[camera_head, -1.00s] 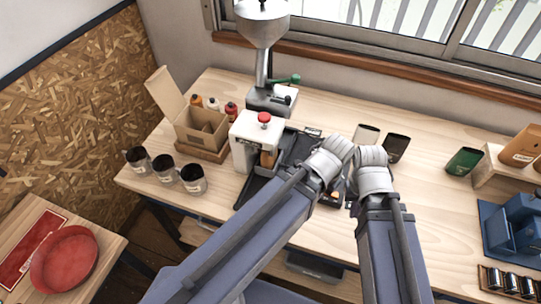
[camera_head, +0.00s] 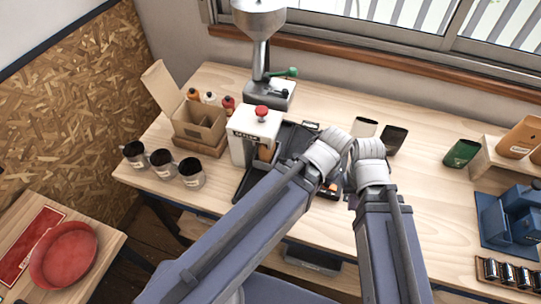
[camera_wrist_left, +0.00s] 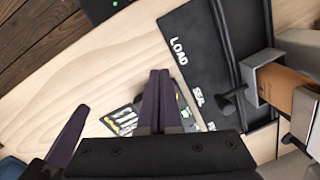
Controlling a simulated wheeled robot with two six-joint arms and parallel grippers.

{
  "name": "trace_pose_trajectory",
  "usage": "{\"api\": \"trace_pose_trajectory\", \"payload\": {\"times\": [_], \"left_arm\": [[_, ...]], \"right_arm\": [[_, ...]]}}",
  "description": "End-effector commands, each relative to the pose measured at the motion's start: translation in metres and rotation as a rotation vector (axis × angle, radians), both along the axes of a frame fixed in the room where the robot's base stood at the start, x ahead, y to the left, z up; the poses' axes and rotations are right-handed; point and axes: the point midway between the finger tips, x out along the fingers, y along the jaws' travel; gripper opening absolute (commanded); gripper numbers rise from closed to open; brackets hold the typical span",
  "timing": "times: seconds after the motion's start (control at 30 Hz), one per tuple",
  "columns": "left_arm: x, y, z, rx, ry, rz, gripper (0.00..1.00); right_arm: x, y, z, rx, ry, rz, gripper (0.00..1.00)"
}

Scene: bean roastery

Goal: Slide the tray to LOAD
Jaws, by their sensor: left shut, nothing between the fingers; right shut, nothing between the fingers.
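A black base plate (camera_head: 243,186) lies in front of the white sealer (camera_head: 255,133). In the left wrist view the plate (camera_wrist_left: 207,52) reads LOAD, with a second label, seemingly SEAL, further down. A dark tray-like piece (camera_wrist_left: 262,112) with a black knob (camera_wrist_left: 232,99) sits by that second label, beside an orange-brown pouch (camera_wrist_left: 292,98); its outline is partly hidden.
A dark item with yellow and white marks (camera_wrist_left: 122,121) lies beside my left fingers, partly covered. Mugs (camera_head: 162,164), an open carton (camera_head: 198,128) and a grinder (camera_head: 262,30) stand left and behind.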

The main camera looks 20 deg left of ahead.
Motion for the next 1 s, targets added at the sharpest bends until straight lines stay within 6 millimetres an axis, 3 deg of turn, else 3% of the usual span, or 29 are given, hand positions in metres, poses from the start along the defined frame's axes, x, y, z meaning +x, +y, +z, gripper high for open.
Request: {"api": "trace_pose_trajectory", "payload": {"times": [0.07,0.17,0.23,0.5,0.67,0.8,1.0], "left_arm": [[0.0,0.0,0.0,0.0,0.0,0.0,0.0],[0.005,0.001,0.002,-0.002,-0.003,0.03,0.11],[0.021,0.006,0.006,-0.009,-0.012,0.123,0.19],[0.109,0.058,0.026,-0.058,-0.066,0.801,0.49],[0.138,0.085,0.031,-0.076,-0.08,1.078,0.67],[0.145,0.094,0.032,-0.082,-0.086,1.171,0.67],[0.144,0.095,0.029,-0.082,-0.086,1.177,0.67]], "right_arm": [[0.0,0.0,0.0,0.0,0.0,0.0,0.0],[0.0,0.0,0.002,0.0,0.0,0.0,0.0],[0.0,0.0,0.006,0.0,0.0,0.0,0.0],[0.0,0.0,0.027,0.0,0.0,0.001,0.0],[0.0,0.0,0.033,0.0,0.0,0.001,0.0],[0.0,0.0,0.033,0.0,0.0,0.001,0.0],[0.0,0.0,0.031,0.0,0.0,0.001,0.0]]}}
